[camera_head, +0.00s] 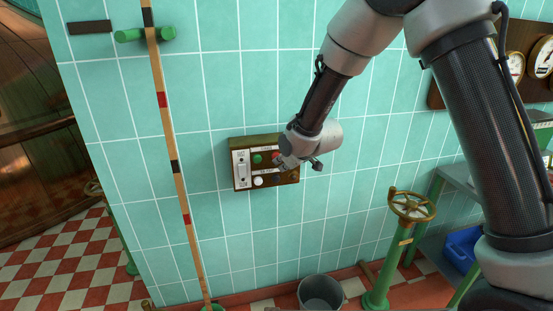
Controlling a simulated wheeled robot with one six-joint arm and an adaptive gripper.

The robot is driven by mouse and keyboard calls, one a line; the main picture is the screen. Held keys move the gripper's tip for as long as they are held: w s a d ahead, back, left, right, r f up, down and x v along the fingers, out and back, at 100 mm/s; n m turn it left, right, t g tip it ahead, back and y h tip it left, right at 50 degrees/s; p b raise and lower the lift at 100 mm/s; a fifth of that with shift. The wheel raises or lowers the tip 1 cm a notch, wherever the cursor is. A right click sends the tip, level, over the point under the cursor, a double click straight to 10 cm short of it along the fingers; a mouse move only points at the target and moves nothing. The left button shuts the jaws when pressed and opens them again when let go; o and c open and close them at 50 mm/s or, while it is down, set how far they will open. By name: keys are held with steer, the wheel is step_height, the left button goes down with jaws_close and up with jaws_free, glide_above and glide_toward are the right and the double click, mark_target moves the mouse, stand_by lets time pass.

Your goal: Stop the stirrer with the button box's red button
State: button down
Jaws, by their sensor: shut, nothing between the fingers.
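The button box (246,144) is a dark wooden box on the tiled wall, tilted in the picture. It carries a white switch plate (241,167) at its left, a green button (257,158), a white button (257,181) and a red button (276,157). My gripper (283,164) is shut and empty, in front of the box's right half. It partly covers the right side of the box, close by the red button. I cannot tell whether the fingertips touch the red button. The stirrer cannot be made out.
A striped pole (168,125) stands left of the box, by a green peg (145,34). A grey bucket (320,291) and a green stand with a brass handwheel (412,206) are below right. Gauges (542,57) hang at the upper right. A copper kettle (40,105) is at the left.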

steer(key=shift+s+d, duration=0.2)
steer(key=shift+s, duration=0.5)
steer(key=shift+s+d, duration=0.25)
steer(key=shift+s, duration=0.55)
steer(key=shift+s+d, duration=0.2)
steer(key=shift+s, duration=0.65)
steer(key=shift+s+d, duration=0.25)
steer(key=shift+s, duration=0.55)
steer(key=s+d+f+m+g+h, duration=0.25)
steer(key=s+d+f+g, duration=0.2)
steer(key=s+d, duration=0.4)
steer(key=s+d+r+m+h, duration=0.1)
steer(key=s+d+r+m, duration=0.3)
steer(key=s+d+r, duration=0.6)
steer(key=s+d+r+m+t+h, duration=0.1)
steer(key=s+d+r+m, duration=0.3)
steer(key=s+d+r, duration=0.6)
steer(key=d+r, duration=0.4)
steer(key=d, duration=0.3)
steer(key=shift+s+h, duration=0.3)
steer(key=shift+h, duration=0.05)
